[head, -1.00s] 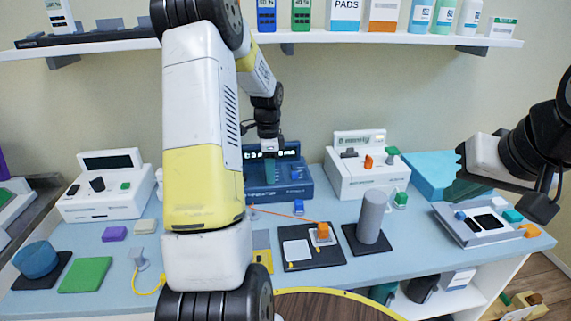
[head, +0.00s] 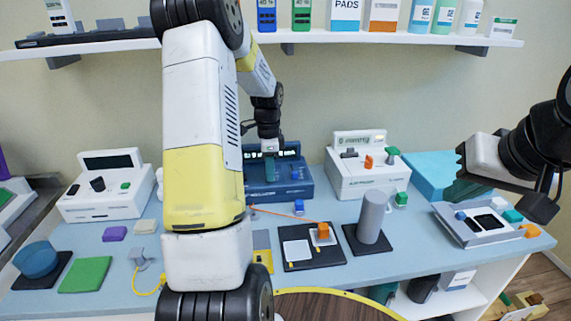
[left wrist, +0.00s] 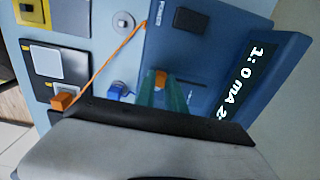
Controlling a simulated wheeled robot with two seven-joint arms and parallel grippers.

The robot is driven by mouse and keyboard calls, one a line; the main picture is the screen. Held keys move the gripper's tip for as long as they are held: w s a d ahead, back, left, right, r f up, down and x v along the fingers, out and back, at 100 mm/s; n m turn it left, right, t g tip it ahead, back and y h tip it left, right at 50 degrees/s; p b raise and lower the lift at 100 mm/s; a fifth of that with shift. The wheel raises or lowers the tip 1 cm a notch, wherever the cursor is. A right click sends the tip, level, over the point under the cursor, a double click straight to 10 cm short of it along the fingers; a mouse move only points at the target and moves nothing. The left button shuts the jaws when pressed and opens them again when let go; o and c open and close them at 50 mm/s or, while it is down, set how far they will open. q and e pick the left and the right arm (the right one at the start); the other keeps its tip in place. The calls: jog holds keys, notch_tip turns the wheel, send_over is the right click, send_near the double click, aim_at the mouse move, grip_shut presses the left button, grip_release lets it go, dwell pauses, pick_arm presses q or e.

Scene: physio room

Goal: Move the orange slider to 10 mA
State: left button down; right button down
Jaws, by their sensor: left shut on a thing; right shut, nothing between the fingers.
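The blue device (head: 262,192) with a lit display stands at the back middle of the bench. In the left wrist view its display (left wrist: 240,80) reads "1: 0 mA 2:", with the rest cut off. The orange slider (left wrist: 161,77) shows between the green fingertips there; in the head view it is hidden. My left gripper (head: 269,172) reaches down onto the device's face and is shut on the slider, as the left wrist view (left wrist: 160,92) also shows. My right gripper (head: 462,180) is shut and empty, in the air at the right.
An orange lead (head: 283,214) runs from an orange block (head: 323,231) on a black mat to the blue device. A white device (head: 355,182) stands right of it. A grey cylinder (head: 372,216) stands in front. My left arm hides part of the bench.

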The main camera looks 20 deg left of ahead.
dwell(0.8)
pick_arm(q)
jog(key=shift+w+a, duration=0.35)
jog(key=shift+w, duration=0.4)
jog(key=shift+w+a, duration=0.1)
jog(key=shift+w, duration=0.2)
jog(key=shift+s, duration=0.15)
jog(key=c, duration=1.4)
grip_release()
notch_tip(320, 180, up, 8)
jog(key=shift+f, duration=0.1)
